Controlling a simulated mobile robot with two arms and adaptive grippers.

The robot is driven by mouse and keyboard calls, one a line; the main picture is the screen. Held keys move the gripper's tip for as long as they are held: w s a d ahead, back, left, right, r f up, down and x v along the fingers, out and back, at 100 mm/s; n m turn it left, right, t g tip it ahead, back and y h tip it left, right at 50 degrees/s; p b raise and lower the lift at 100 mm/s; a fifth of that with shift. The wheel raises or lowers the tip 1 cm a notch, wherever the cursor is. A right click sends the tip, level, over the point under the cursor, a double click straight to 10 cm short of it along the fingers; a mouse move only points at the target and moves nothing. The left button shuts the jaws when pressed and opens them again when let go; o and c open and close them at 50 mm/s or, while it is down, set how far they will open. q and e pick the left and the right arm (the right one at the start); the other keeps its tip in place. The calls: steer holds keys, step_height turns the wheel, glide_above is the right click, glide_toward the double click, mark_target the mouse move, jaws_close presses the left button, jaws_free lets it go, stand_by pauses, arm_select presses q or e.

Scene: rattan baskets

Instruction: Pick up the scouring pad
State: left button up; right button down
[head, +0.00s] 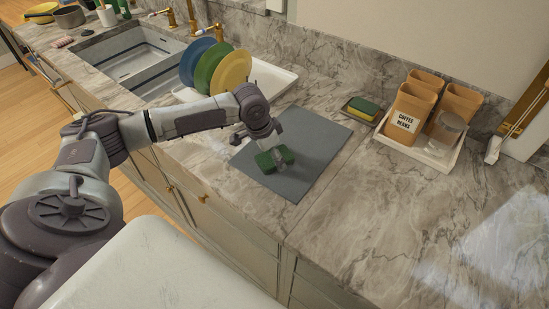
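A dark green scouring pad (266,163) lies on the grey mat (309,150) on the marble counter. My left gripper (275,154) comes down over the pad from above, and its fingers hide the pad's middle. The fingers overlap the pad in the head view. I cannot tell whether they are closed on it or only around it. My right gripper is not in view. A yellow and green sponge (363,107) lies in a small dish farther back on the counter.
A rack of blue, green and yellow plates (231,73) stands behind my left forearm, beside the sink (128,52). A white tray (419,150) with tan canisters (408,110) and a glass jar is at the back right. The right front counter (390,225) is clear.

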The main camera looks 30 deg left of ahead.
arm_select(q)
steer(key=c, duration=0.4)
steer(key=shift+c, duration=0.4)
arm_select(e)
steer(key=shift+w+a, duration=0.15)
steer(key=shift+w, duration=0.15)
arm_select(q)
steer(key=shift+r, duration=0.5)
steer(key=r, duration=0.1)
steer(key=d+r+b, duration=0.1)
steer(key=r, duration=0.1)
steer(key=shift+s+r, duration=0.15)
steer(key=shift+r, duration=0.1)
steer(key=s+d+r+b, duration=0.2)
steer(key=d+r, duration=0.4)
steer(key=d, duration=0.4)
steer(key=shift+s+r, duration=0.25)
steer(key=shift+s, duration=0.6)
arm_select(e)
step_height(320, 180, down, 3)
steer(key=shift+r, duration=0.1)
